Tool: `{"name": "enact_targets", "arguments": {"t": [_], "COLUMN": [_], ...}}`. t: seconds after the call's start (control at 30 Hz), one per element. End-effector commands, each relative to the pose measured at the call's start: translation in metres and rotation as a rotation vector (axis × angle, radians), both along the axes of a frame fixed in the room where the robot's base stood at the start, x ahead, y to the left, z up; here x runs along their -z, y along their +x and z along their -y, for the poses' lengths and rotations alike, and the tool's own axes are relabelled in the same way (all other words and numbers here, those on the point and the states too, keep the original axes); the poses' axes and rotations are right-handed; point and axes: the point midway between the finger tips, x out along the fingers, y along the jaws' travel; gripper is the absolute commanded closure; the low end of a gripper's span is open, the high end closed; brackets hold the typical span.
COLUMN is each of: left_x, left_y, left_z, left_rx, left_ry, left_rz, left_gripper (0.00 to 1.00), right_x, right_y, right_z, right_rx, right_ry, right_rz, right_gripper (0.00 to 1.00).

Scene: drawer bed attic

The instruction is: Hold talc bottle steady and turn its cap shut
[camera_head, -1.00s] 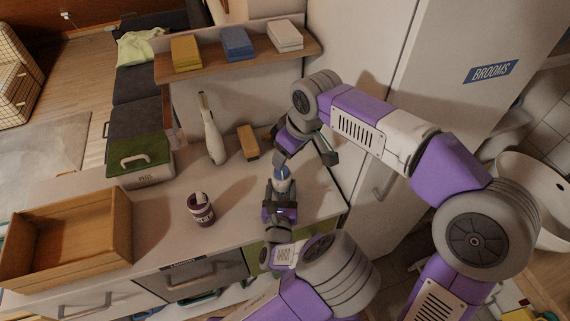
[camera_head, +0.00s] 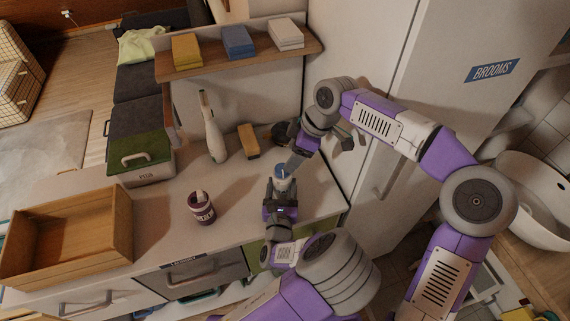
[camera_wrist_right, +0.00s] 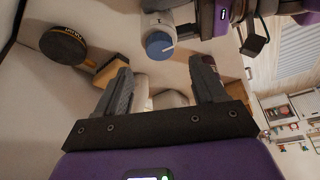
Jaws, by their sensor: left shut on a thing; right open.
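The talc bottle (camera_head: 282,186) is white with a blue cap (camera_head: 281,172), standing near the counter's right end. My left gripper (camera_head: 280,194) is shut on the bottle, reaching in from the front. In the right wrist view the blue cap (camera_wrist_right: 159,45) shows a pale line on it, and the white bottle (camera_wrist_right: 154,22) is partly hidden by the left gripper (camera_wrist_right: 210,18). The cap seems to sit on the bottle; how tight cannot be told. My right gripper (camera_head: 318,152) is open and empty, close to the cap's upper right; its spread fingers show in the wrist view (camera_wrist_right: 162,84).
A wooden tray (camera_head: 122,228) is further left; the BROOMS cabinet (camera_head: 440,75) rises at right.

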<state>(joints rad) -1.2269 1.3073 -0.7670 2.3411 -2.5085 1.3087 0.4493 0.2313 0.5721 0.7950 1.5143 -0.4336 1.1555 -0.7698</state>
Motion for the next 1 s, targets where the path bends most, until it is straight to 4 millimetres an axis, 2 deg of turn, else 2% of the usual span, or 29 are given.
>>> {"name": "enact_targets", "arguments": {"t": [0.1, 0.3, 0.47, 0.73, 1.0], "left_x": [0.000, 0.000, 0.000, 0.000, 0.000], "left_y": [0.000, 0.000, 0.000, 0.000, 0.000], "left_z": [0.000, 0.000, 0.000, 0.000, 0.000], "left_rx": [0.000, 0.000, 0.000, -0.001, -0.001], "left_ry": [0.000, 0.000, 0.000, 0.000, 0.000], "left_rz": [0.001, 0.000, 0.000, 0.000, 0.000], "left_gripper": [0.75, 0.75, 0.75, 0.75, 0.75], "right_x": [0.023, 0.048, 0.056, 0.057, 0.056], "right_y": [0.001, 0.003, 0.004, 0.004, 0.004], "right_z": [-0.009, -0.020, -0.023, -0.023, -0.023], "right_rx": [-0.002, -0.001, 0.000, 0.001, 0.001], "right_ry": [0.000, -0.001, -0.001, 0.000, 0.000], "right_rz": [-0.004, -0.002, 0.001, 0.001, 0.001], "right_gripper": [0.30, 0.30, 0.30, 0.30, 0.72]}}
